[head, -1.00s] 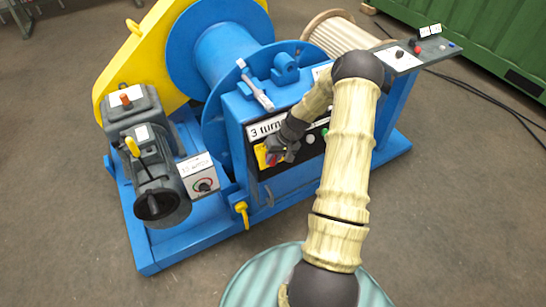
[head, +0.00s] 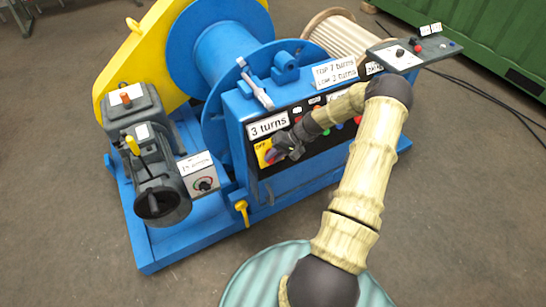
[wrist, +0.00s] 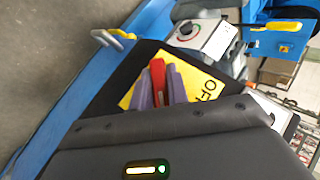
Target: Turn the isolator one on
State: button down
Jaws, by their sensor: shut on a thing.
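The isolator is a red handle (wrist: 158,74) on a yellow plate (head: 262,152) at the left end of the black panel (head: 307,150), just below the "3 turns" label. My gripper covers much of the handle in the head view. The handle's exact angle on the plate is hard to read.
Coloured buttons (head: 338,126) sit along the panel, partly behind my arm. A box with a round dial (head: 204,185) and a yellow-handled lever (head: 241,208) are to the left. A grey control shelf (head: 425,50) juts out at the upper right.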

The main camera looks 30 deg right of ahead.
jog(key=c, duration=1.4)
grip_release()
jog(key=shift+o, duration=0.2)
jog(key=v, duration=1.7)
jog(key=shift+d+r, duration=0.1)
jog(key=shift+r, duration=0.05)
jog(key=s+a+r+n+g+h+p, duration=0.1)
jog(key=s+a+r+h+p, duration=0.15)
jog(key=a+r, duration=0.4)
jog(key=s+a+r+n+g+h+p, duration=0.1)
jog(key=a+r+n+g+h+p, duration=0.15)
jog(key=a, duration=0.65)
jog(key=s+a+r+n+t+h+p, duration=0.1)
jog(key=s+a+r+t+h+p, duration=0.1)
jog(key=s+a+r+p, duration=0.4)
jog(key=s+a+r+t, duration=0.1)
jog(key=s+a+r, duration=0.3)
jog(key=s+r, duration=0.1)
jog(key=shift+s+a+r, duration=0.15)
jog(key=shift+s+r, duration=0.15)
jog(key=shift+s, duration=0.05)
